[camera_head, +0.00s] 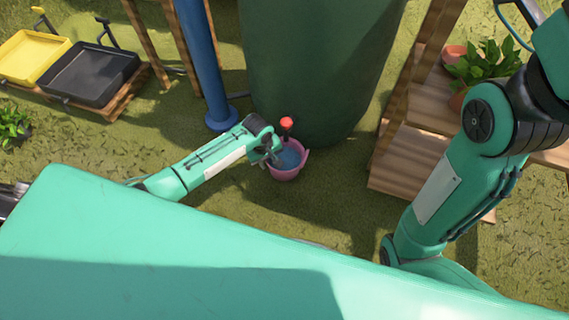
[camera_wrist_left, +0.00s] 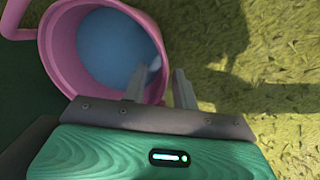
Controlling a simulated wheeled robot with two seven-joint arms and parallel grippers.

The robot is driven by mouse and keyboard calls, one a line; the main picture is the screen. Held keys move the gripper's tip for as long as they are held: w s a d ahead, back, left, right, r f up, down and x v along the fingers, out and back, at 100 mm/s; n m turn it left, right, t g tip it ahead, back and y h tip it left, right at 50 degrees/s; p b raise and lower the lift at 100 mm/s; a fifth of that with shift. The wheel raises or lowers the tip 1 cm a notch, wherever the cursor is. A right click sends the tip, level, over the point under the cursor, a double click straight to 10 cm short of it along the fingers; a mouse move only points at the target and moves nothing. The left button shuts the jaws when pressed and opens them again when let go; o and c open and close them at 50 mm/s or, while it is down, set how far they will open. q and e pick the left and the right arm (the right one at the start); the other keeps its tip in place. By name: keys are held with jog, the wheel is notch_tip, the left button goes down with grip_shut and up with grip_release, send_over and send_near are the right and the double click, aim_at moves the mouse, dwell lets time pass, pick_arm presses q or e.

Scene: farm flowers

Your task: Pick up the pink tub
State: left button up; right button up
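The pink tub (camera_head: 287,176) stands on the grass at the foot of the big green barrel and holds blue water. It has a loop handle on its side. In the left wrist view the tub (camera_wrist_left: 62,62) fills the upper left. My left gripper (camera_head: 273,158) is at the tub's left rim in the head view. In the left wrist view its fingers (camera_wrist_left: 160,90) are apart, one over the tub's inside and one outside, with the rim between them. Contact with the rim cannot be told. My right gripper is out of view; only my right arm shows.
The green barrel (camera_head: 315,60) with a red-topped tap (camera_head: 286,123) rises right behind the tub. A blue post (camera_head: 203,65) stands to the left. Wooden shelves (camera_head: 415,150) with a potted plant (camera_head: 482,65) are at right. Black (camera_head: 90,75) and yellow (camera_head: 32,55) trays stand far left.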

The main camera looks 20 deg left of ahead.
pick_arm(q)
jog(key=f+b, duration=0.3)
jog(key=f, duration=0.1)
jog(key=shift+d+f+b, duration=0.2)
jog(key=shift+f+b, duration=0.05)
jog(key=shift+b, duration=0.15)
jog(key=shift+r, duration=0.1)
grip_shut()
dwell(1.0)
